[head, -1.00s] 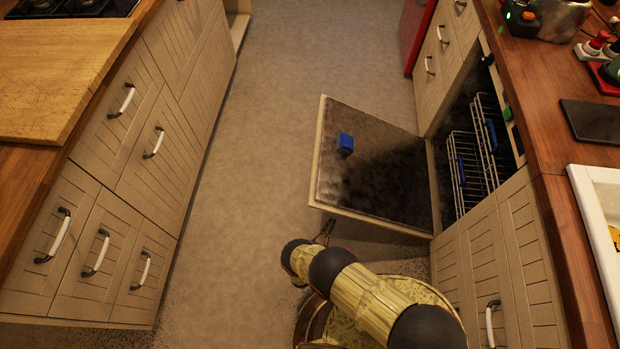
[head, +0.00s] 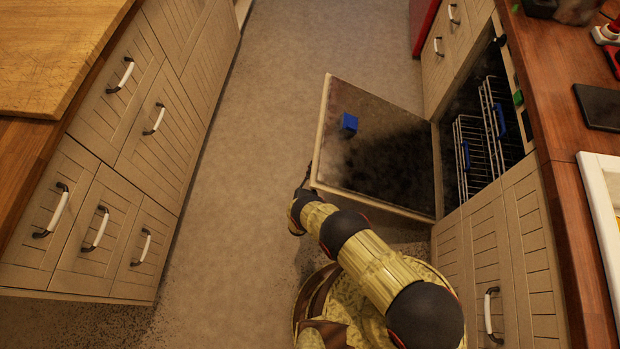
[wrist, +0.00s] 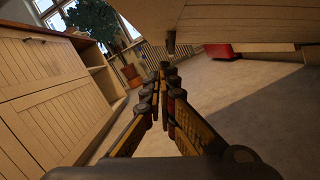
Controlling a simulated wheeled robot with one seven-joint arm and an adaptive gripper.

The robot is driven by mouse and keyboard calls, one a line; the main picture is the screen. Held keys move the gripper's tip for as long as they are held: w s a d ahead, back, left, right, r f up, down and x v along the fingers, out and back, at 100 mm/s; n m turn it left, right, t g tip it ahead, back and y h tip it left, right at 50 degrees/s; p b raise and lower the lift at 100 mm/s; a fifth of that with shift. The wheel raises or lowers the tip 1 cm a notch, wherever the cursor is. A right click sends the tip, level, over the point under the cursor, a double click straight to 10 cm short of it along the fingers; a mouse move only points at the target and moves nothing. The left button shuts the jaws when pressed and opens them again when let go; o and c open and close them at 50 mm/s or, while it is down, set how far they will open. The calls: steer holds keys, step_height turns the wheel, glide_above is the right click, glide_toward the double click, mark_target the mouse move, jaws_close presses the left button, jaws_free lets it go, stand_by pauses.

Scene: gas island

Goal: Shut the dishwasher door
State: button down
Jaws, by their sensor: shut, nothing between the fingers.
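The dishwasher door (head: 385,140) is folded down, partly open, with its dark inner face up and a blue block-like part (head: 350,123) on it. The dishwasher (head: 487,130) is in the right cabinet row, with its racks (head: 478,150) inside. My gripper (head: 306,178) is at the near outer corner of the door, low beside its edge; contact cannot be told from the head view. In the wrist view my gripper (wrist: 166,72) has its fingers together and empty, and the pale underside of the door (wrist: 235,22) hangs above and ahead of it.
Drawers with white handles (head: 97,228) line the left side. A cabinet (head: 490,260) under the right counter stands beside my arm. The floor (head: 235,170) between the rows is clear. A red object (head: 425,25) stands at the far end.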

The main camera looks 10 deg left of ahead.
mark_target(317, 162)
steer(key=r, duration=0.1)
steer(key=d+r, duration=0.1)
steer(key=r, duration=0.1)
steer(key=shift+w+d+r, duration=0.2)
steer(key=shift+d+r, duration=0.2)
steer(key=shift+r, duration=0.1)
